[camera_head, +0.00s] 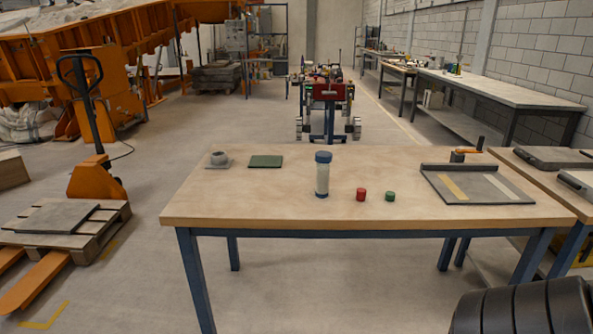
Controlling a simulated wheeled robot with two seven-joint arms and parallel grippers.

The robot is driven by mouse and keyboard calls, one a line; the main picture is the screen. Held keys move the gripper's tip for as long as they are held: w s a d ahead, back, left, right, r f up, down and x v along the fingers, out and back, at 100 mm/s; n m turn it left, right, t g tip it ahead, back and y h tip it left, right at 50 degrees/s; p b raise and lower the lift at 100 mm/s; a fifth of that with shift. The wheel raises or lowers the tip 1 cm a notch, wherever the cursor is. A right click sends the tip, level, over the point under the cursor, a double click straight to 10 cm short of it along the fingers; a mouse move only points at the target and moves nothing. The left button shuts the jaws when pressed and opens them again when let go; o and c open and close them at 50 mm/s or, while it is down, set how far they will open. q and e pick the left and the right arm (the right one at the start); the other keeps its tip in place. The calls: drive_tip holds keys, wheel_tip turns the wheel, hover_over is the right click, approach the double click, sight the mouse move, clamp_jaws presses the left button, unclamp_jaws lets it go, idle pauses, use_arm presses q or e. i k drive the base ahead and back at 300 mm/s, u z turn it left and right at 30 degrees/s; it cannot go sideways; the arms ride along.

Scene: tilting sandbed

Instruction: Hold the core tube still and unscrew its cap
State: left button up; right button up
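The core tube (322,179) stands upright on the wooden table, a little right of the middle of the view. Its body is pale and translucent, with a dark band at the foot. Its blue cap (323,157) sits on top of the tube. Neither of my grippers shows in the head view, and nothing touches the tube or cap.
The table's front middle is clear. Dark ribbed cylinders (525,308) show at lower right.

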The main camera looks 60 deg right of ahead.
sight(322, 170)
drive_tip(key=z, duration=0.7)
drive_tip(key=i, duration=1.2)
drive_tip(key=z, duration=1.2)
